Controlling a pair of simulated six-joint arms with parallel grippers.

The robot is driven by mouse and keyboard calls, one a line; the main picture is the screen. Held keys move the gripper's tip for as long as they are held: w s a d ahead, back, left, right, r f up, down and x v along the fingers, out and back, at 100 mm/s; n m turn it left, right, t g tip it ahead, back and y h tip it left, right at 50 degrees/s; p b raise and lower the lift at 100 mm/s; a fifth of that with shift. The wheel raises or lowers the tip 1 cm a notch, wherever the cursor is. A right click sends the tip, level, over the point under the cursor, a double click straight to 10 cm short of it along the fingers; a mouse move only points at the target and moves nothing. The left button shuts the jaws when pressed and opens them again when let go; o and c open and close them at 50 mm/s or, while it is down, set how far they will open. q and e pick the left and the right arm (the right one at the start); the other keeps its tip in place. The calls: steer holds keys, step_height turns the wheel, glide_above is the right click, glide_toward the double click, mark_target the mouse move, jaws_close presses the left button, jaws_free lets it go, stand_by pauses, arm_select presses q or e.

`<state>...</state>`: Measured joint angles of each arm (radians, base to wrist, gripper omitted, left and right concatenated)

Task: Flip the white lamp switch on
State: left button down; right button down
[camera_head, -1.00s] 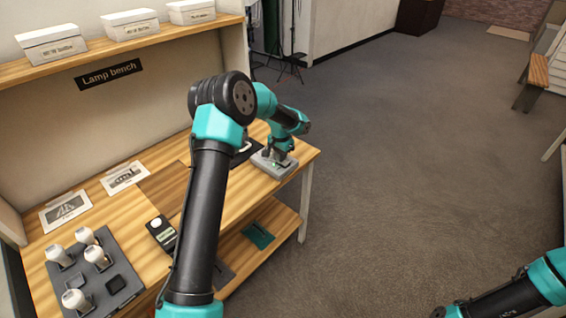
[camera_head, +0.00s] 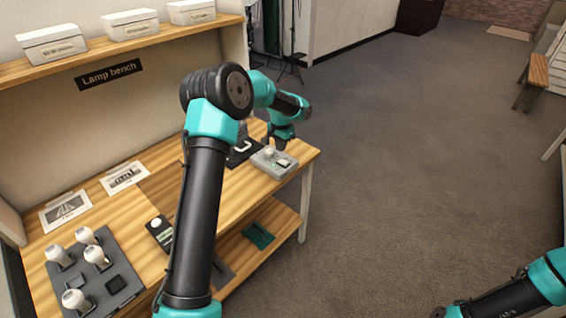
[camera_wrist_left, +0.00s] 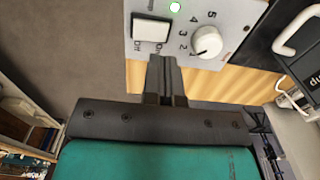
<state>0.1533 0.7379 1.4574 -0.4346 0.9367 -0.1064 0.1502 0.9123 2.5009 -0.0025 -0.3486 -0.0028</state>
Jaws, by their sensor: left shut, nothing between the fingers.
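The lamp control panel (camera_head: 264,166) is a grey box at the right end of the bench. In the left wrist view the panel (camera_wrist_left: 185,28) carries a white rocker switch (camera_wrist_left: 151,31) in a dark frame, with small labels beside it. A round white knob (camera_wrist_left: 207,40) sits to the right, by a number scale. My left gripper (camera_head: 280,146) is above the panel, apart from it. In the left wrist view its fingers (camera_wrist_left: 161,62) are shut and empty, just below the switch in the picture. My right gripper is out of view.
A dark holder with a pale handle (camera_head: 241,147) stands left of the panel. A grey tray (camera_head: 98,283) with several white bulbs, cards and a small black device (camera_head: 160,232) lie further left. Open floor is right of the bench.

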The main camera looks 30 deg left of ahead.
arm_select(q)
steer(key=shift+r, duration=0.8)
steer(key=shift+h, duration=0.6)
steer(key=d+f, duration=0.2)
steer(key=f, duration=0.1)
steer(key=s+d+f, duration=0.1)
steer(key=d+f, duration=0.1)
steer(key=f, duration=0.1)
steer(key=s+d+f, duration=0.1)
steer(key=d+f, duration=0.1)
steer(key=shift+s+d+f, duration=0.25)
steer(key=shift+d+f, duration=0.15)
steer(key=s+d+f+n+h, duration=0.1)
steer(key=s+d+f+h, duration=0.1)
steer(key=s+d+f, duration=0.8)
steer(key=s+d+f+n, duration=0.1)
steer(key=s+f, duration=0.2)
steer(key=s, duration=0.7)
steer(key=s+d+f+n, duration=0.2)
steer(key=s, duration=0.9)
steer(key=shift+f+t+h, duration=0.3)
steer(key=shift+f+t, duration=0.1)
